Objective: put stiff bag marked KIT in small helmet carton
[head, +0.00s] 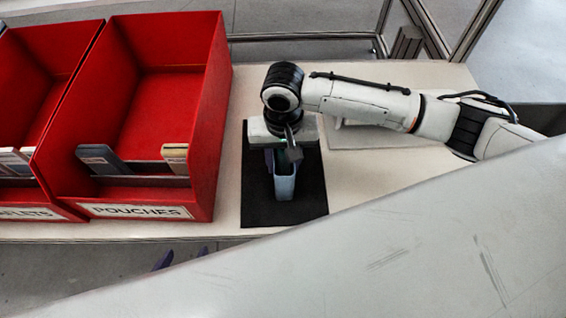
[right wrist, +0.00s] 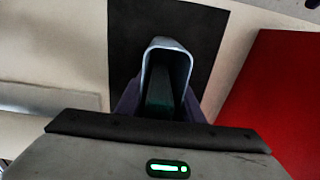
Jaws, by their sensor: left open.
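A narrow pale blue open-topped holder (head: 285,187) stands on the black mat (head: 308,200). It also shows in the right wrist view (right wrist: 185,62), with something dark green (right wrist: 160,92) inside it. My right gripper (head: 283,160) points down over it, its purple fingers on either side of it; whether they press on anything is unclear. My left gripper (head: 182,257) shows only as two spread purple fingertips at the table's front edge, open and empty. I can read no KIT mark, and I cannot make out a helmet carton.
A red bin marked POUCHES (head: 205,110) holds a few flat upright items, one dark (head: 100,158) and one tan (head: 175,153). Another red bin (head: 15,60) stands left of it. A flat pale panel (head: 375,135) lies behind my right arm. Some table between bin and mat is clear.

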